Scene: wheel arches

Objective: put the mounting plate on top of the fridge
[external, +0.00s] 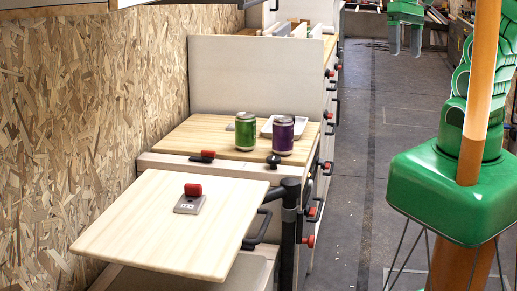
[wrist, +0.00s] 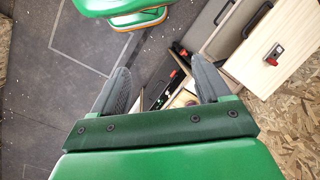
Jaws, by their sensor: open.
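A small grey plate with a red block on it (external: 189,203) lies on the near pale wooden top (external: 140,228); it looks like the mounting plate. It also shows at the upper right of the wrist view (wrist: 273,54). I cannot tell for sure which unit is the fridge; the near wooden top covers a pale cabinet whose front is partly hidden. My gripper (external: 405,40) is far back at the top right, over the floor aisle, well away from the plate. In the wrist view my gripper (wrist: 158,66) has its two grey fingers apart with nothing held between them.
On the second counter (external: 180,137) stand a green can (external: 245,131), a purple can (external: 283,135) and a white tray (external: 266,128). A tall pale panel (external: 250,75) rises behind them. A chipboard wall (external: 80,100) bounds the left. The grey floor aisle (external: 370,150) is clear.

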